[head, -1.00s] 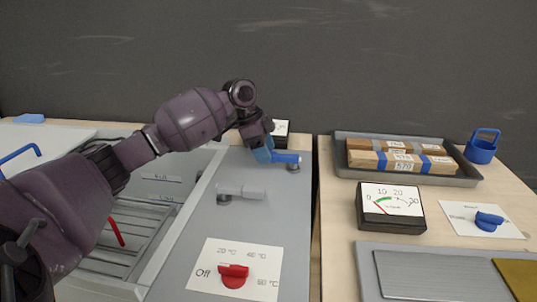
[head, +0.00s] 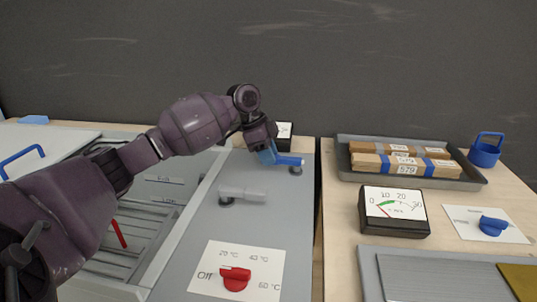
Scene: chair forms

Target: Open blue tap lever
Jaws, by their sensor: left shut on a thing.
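The blue tap lever (head: 290,160) stands at the back of the grey panel (head: 262,218), with its handle pointing right. The fingers partly hide the lever there. My right gripper is not in view.
A grey lever (head: 242,193) and a red knob (head: 235,278) on a white card are nearer on the same panel.

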